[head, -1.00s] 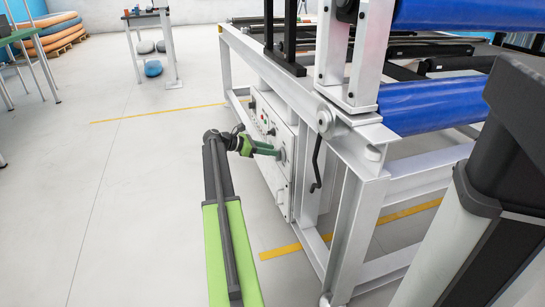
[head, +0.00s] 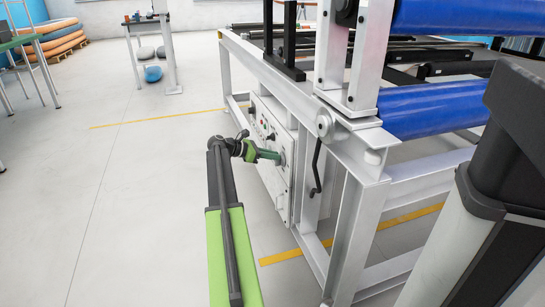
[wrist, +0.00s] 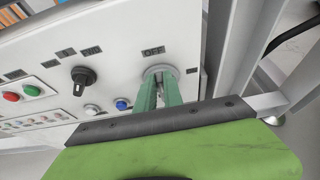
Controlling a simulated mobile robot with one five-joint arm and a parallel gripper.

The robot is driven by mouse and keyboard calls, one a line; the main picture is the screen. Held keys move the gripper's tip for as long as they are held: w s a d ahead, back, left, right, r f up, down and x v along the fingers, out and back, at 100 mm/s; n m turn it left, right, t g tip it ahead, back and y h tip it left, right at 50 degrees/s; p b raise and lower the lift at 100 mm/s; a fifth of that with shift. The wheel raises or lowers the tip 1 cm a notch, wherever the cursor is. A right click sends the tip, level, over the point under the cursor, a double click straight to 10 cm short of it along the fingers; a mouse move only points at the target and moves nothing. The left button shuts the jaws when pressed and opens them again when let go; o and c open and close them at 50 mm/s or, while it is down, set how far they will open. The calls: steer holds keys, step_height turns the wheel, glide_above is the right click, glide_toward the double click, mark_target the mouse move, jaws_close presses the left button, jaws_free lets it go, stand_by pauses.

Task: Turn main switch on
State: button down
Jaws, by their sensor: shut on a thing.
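The white control panel (head: 272,135) is set in the side of the grey metal frame. The main switch, a round grey knob (wrist: 160,73), is on the panel under an "OFF" label. My gripper (wrist: 160,90) has its two green fingers shut on this knob, and they hide much of it. The knob's exact angle cannot be told. In the head view, my gripper (head: 271,155) reaches the panel from the left, with its tips at the knob.
Left of the knob, the panel has a black rotary selector (wrist: 83,79), a blue button (wrist: 122,104), a red button (wrist: 11,96) and a green button (wrist: 31,90). A black crank handle (head: 316,170) hangs on the frame to the right.

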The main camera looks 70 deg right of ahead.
mark_target(281, 160)
steer(key=shift+s+a, duration=0.1)
steer(key=shift+a, duration=0.1)
steer(key=m+h+b, duration=0.1)
steer(key=m, duration=0.1)
steer(key=s+a+f+m+t+h+b, duration=0.1)
steer(key=m+b, duration=0.1)
steer(key=m+t+h+b, duration=0.1)
steer(key=m, duration=0.1)
steer(key=shift+s+a+f+m+h+b, duration=0.25)
steer(key=shift+a+f+m+h+b, duration=0.05)
steer(key=shift+a+m+h+b, duration=0.1)
steer(key=shift+s+m+h+b, duration=0.1)
steer(key=shift+m+h+b, duration=0.4)
steer(key=shift+m+b, duration=0.25)
